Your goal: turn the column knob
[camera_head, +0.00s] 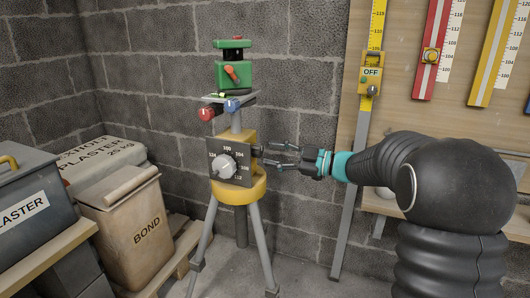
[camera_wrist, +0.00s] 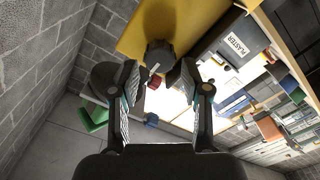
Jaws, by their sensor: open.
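A yellow column housing (camera_head: 258,188) sits on a grey tripod, with a black dial plate (camera_head: 215,150) and a pale grey dial knob (camera_head: 223,166) on its front. A small dark knob (camera_head: 257,151) sticks out of its right side, towards my gripper (camera_head: 270,156). My gripper is open and empty, its fingertips at the right side of the housing. In the wrist view a dark round knob (camera_wrist: 159,54) on the yellow housing (camera_wrist: 140,38) lies ahead, between the fingers of my gripper (camera_wrist: 160,72). I cannot tell whether the fingers touch it.
Above the housing are a red knob (camera_head: 206,114), a blue knob (camera_head: 231,105) and a green instrument (camera_head: 234,75). A yellow rule with an OFF tag (camera_head: 371,72) leans on the board at right. Bins and a bond bag (camera_head: 130,225) stand at left. Floor shows around the tripod.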

